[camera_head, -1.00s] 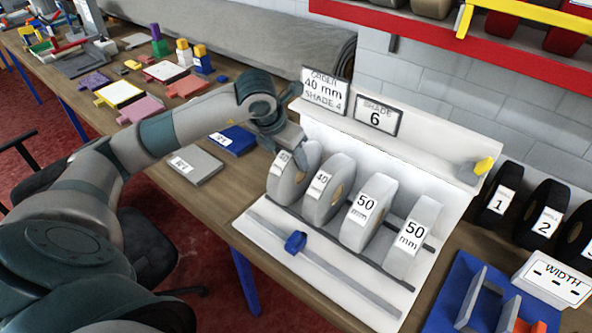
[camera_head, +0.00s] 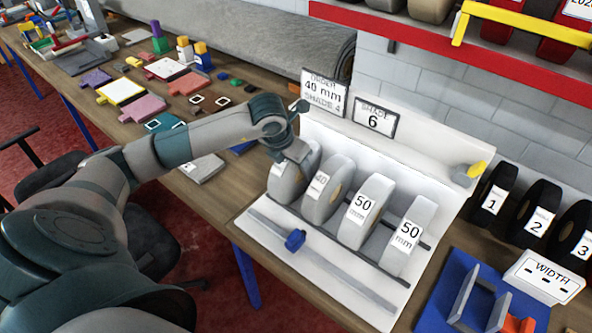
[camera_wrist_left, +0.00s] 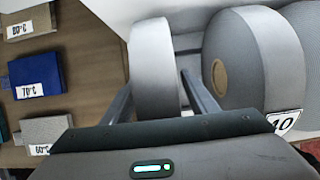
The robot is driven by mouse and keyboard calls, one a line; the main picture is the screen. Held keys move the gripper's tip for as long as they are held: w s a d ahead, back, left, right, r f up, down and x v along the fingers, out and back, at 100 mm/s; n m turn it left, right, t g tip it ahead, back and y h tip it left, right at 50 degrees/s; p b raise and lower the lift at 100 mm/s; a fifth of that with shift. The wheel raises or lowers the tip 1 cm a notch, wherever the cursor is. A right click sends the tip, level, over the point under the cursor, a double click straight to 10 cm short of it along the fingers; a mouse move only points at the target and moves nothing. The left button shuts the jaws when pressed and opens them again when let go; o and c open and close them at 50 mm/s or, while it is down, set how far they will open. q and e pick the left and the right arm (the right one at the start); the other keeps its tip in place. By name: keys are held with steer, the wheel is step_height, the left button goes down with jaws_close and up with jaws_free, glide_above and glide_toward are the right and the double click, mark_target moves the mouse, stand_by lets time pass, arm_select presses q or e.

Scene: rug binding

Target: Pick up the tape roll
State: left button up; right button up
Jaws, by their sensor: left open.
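Several grey tape rolls stand upright in a row on a white stand (camera_head: 330,275). The leftmost roll (camera_head: 284,186) is partly covered by my left gripper (camera_head: 296,155), and its label is mostly hidden. Beside it stand a roll marked 40 (camera_head: 327,192) and two marked 50 mm (camera_head: 366,212) (camera_head: 409,236). In the left wrist view my left gripper (camera_wrist_left: 160,100) is open, with one finger on each side of the leftmost roll (camera_wrist_left: 153,70). The 40 roll (camera_wrist_left: 255,60), with a brown core, is just right of the right finger. My right gripper is out of view.
Signs read order 40 mm shade 4 (camera_head: 324,92) and shade 6 (camera_head: 375,117). A blue slider (camera_head: 295,240) sits on the stand's front rail. Black rolls (camera_head: 540,222) and a blue tray (camera_head: 450,290) are at right. Temperature-labelled blocks (camera_wrist_left: 40,75) lie left of the stand.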

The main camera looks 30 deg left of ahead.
arm_select(q)
jaws_close()
steer(key=shift+r, duration=0.1)
steer(key=s+a+r+p, duration=0.1)
steer(key=s+r+p, duration=0.2)
steer(key=s, duration=1.5)
steer(key=shift+a+r, duration=0.2)
stand_by(0.6)
stand_by(0.5)
